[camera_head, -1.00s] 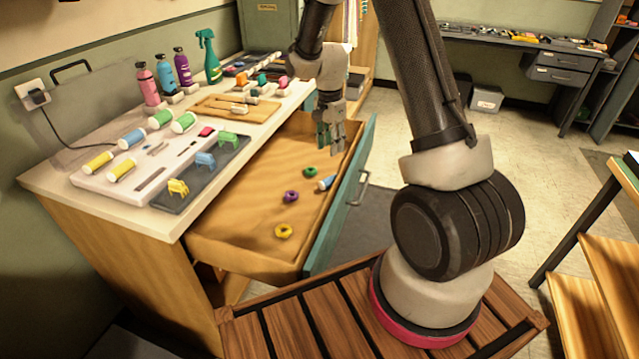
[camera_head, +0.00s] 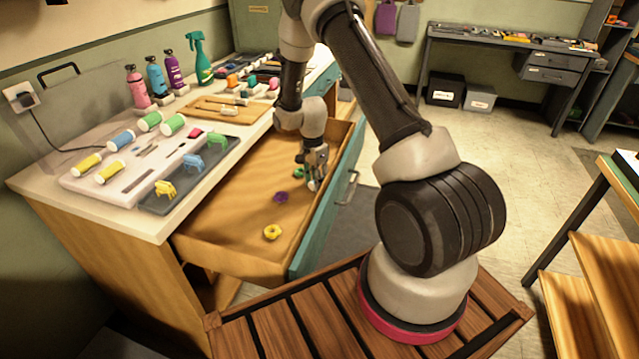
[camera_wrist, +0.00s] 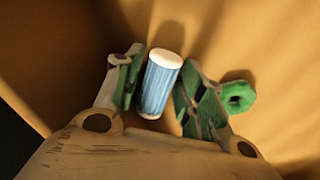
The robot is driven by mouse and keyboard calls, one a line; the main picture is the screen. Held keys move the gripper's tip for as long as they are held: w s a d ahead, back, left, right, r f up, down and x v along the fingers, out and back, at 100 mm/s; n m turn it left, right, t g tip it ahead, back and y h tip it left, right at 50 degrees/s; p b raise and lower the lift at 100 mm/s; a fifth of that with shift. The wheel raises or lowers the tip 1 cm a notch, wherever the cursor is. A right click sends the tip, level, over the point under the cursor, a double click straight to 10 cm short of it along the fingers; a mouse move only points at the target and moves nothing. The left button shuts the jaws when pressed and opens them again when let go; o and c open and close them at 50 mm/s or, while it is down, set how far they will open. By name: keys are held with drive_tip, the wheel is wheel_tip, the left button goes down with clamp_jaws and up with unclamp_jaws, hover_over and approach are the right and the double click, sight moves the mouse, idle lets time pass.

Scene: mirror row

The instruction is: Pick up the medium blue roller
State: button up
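The blue roller (camera_wrist: 160,85), with white ends, lies in the open drawer in the wrist view. My gripper (camera_wrist: 155,92) is open and low over it, with one green-padded finger on each side. A narrow gap shows on the left; on the right the finger is very close, and I cannot tell if it touches. In the head view my gripper (camera_head: 315,175) is down inside the drawer and mostly hides the roller.
The open drawer (camera_head: 235,225) also holds a green ring (camera_wrist: 236,97) just right of my gripper, a purple ring (camera_head: 281,198) and a yellow ring (camera_head: 272,232). Its teal front (camera_head: 325,215) stands close to my gripper.

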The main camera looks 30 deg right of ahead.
drive_tip(key=c, duration=0.8)
drive_tip(key=shift+r, duration=0.15)
